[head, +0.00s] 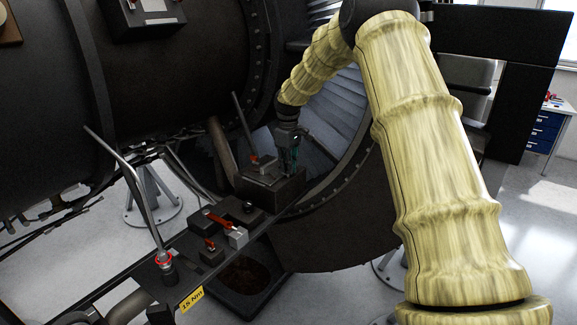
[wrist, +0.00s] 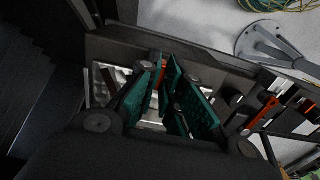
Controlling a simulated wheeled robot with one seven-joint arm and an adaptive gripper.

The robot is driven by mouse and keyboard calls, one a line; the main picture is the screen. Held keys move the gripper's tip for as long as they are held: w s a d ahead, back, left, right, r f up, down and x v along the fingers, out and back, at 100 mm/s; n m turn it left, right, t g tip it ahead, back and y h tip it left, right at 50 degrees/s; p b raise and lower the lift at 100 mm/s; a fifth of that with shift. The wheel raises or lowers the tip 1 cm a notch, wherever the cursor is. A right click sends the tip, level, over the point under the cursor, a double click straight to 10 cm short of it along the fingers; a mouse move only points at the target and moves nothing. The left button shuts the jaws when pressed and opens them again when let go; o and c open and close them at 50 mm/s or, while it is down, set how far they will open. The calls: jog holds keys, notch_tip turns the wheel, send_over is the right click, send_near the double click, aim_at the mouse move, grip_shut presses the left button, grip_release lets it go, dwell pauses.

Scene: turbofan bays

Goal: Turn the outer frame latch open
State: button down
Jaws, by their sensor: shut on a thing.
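My gripper (head: 290,148) reaches down over a dark box-like block (head: 285,187) beside the engine's round opening. In the wrist view its green-padded fingers (wrist: 170,88) are close together, shut on a small red piece (wrist: 163,68) that shows between them, apparently a latch handle. Most of that piece is hidden by the fingers. In the head view a red-and-grey part (head: 262,163) shows on the block just left of the fingers. I cannot tell the latch's turn angle.
A dark tray (head: 245,278) lies below. The engine casing (head: 170,70) fills the left.

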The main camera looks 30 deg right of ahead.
jog(key=m, duration=0.4)
jog(key=shift+b, duration=0.3)
jog(key=m, duration=0.9)
jog(key=shift+r, duration=0.1)
jog(key=shift+w+m, duration=0.1)
jog(key=shift+m, duration=2.2)
jog(key=c, duration=1.6)
grip_release()
jog(key=shift+d, duration=0.15)
notch_tip(320, 180, up, 12)
